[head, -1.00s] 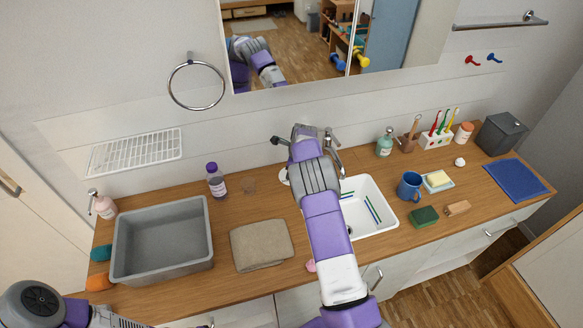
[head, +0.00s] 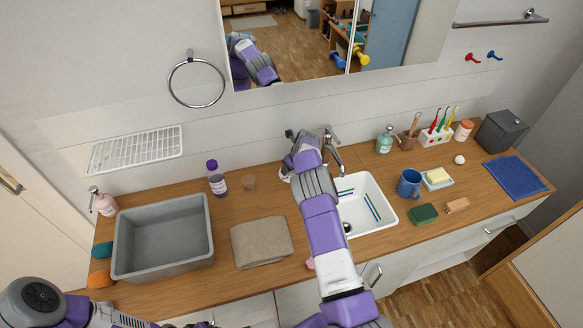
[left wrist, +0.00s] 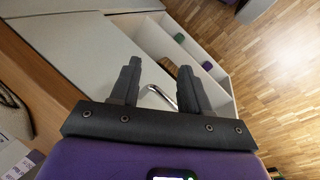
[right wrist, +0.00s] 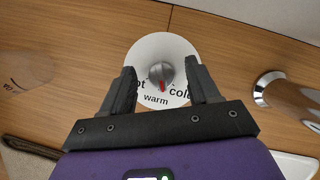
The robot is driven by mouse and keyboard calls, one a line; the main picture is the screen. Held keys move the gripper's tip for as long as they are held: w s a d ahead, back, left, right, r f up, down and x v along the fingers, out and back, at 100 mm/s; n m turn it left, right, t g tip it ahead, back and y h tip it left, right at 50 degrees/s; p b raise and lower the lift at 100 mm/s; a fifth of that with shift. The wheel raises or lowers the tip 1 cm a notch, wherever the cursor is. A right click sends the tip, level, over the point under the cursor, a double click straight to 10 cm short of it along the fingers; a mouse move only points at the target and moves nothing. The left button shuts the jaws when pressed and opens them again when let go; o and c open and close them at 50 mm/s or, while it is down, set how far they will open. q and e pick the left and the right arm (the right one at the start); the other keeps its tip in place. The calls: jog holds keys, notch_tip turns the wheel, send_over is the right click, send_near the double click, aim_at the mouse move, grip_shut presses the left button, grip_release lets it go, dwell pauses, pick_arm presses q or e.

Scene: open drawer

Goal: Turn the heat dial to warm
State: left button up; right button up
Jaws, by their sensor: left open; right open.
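The heat dial (right wrist: 176,45) is a white disc on the wooden counter, lettered hot, warm and cold, with a grey knob (right wrist: 166,71) in its middle. The knob's red pointer faces down in the right wrist view, toward the right part of the word warm. My right gripper (right wrist: 160,68) is open, its fingers on either side of the knob; I cannot tell whether they touch it. In the head view only a sliver of the dial (head: 284,174) shows beside my right arm. My left gripper (left wrist: 159,66) is open and empty in front of the cabinet.
A metal tap (right wrist: 268,84) stands right of the dial, by the white sink (head: 352,219).

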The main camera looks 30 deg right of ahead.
jog(key=shift+f, duration=0.1)
jog(key=shift+c, duration=0.4)
jog(key=c, duration=1)
jog(key=shift+o, duration=0.2)
jog(key=shift+m+h+b, duration=0.4)
jog(key=shift+m+h, duration=0.4)
jog(key=shift+m, duration=1.5)
jog(key=o, duration=1)
jog(key=shift+o, duration=0.2)
jog(key=v, duration=0.7)
jog(key=shift+r, duration=0.25)
